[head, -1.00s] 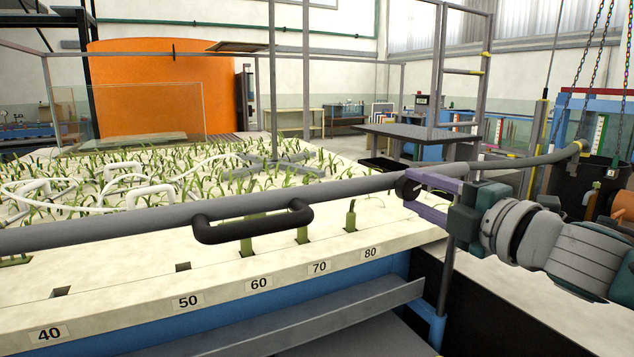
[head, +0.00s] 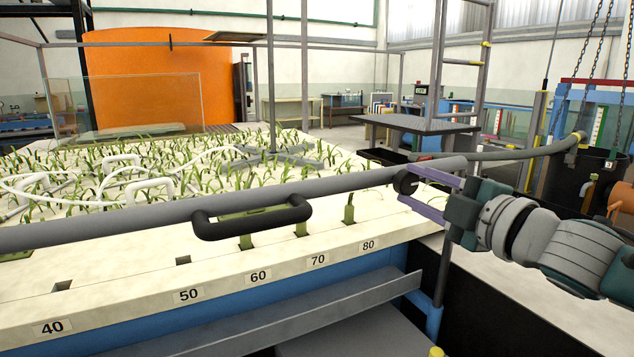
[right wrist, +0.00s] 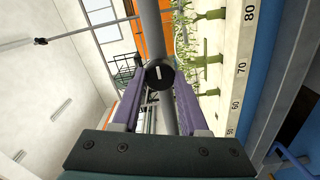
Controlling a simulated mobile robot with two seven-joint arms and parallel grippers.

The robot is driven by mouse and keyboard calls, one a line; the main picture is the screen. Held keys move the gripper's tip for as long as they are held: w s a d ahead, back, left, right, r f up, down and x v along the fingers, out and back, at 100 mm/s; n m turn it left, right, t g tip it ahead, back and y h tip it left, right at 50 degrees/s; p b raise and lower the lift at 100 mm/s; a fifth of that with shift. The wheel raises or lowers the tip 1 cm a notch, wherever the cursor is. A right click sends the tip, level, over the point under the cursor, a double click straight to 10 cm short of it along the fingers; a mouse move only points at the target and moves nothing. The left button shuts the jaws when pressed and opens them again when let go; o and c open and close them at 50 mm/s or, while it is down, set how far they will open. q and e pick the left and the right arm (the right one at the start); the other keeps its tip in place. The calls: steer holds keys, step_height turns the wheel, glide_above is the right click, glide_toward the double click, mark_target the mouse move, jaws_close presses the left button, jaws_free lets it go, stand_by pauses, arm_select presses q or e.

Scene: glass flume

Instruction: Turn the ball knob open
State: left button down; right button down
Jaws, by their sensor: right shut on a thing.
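A dark round ball knob (head: 404,183) sits on the near side of the grey pipe (head: 330,186). My right gripper (head: 411,181), with purple fingers, comes in from the right and is shut on the knob. In the right wrist view the black knob (right wrist: 160,73) shows between the two fingertips, with a short white mark on its face. The grey pipe runs behind it there. The fingers hide part of the knob's sides. My left gripper is not in view.
Below is a pale bed edge with numbers (head: 258,276) and green plants. A grey hose (head: 500,154) runs behind my right gripper. A blue frame (head: 425,318) stands below.

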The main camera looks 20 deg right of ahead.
steer(key=shift+c, duration=2.2)
jaws_free()
steer(key=shift+s, duration=0.5)
steer(key=s, duration=0.9)
steer(key=shift+d, duration=0.35)
